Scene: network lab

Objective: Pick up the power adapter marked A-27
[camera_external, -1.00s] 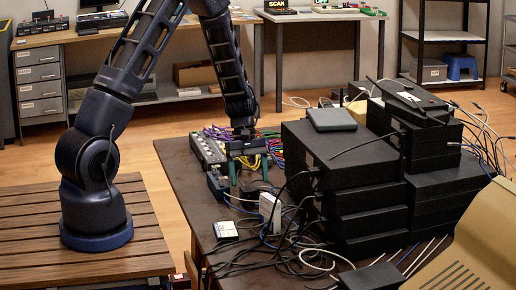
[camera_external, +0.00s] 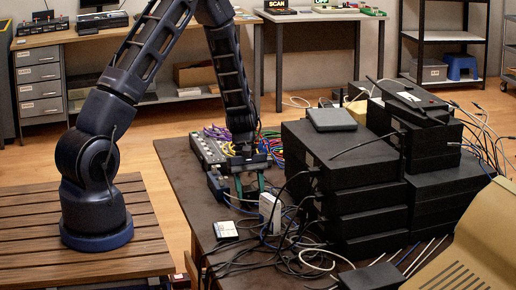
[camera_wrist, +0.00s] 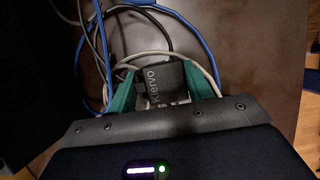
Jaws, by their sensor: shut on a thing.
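A black power adapter (camera_wrist: 170,80) with lettering like "Kiervo" shows between the green fingers in the wrist view. I cannot see an A-27 mark on it. My gripper (camera_wrist: 161,88) is shut on this adapter, with one finger on each side. In the external view my gripper (camera_external: 251,194) points down at the dark table, left of the stacked black boxes. The adapter cannot be made out there, and I cannot tell whether it touches the table.
A white adapter-like block (camera_external: 269,213) stands among tangled cables right of my gripper. A small white-labelled device (camera_external: 225,229) lies in front. Black boxes (camera_external: 345,158) rise to the right. A power strip (camera_external: 207,151) lies behind. Blue and grey cables (camera_wrist: 98,50) run close to the fingers.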

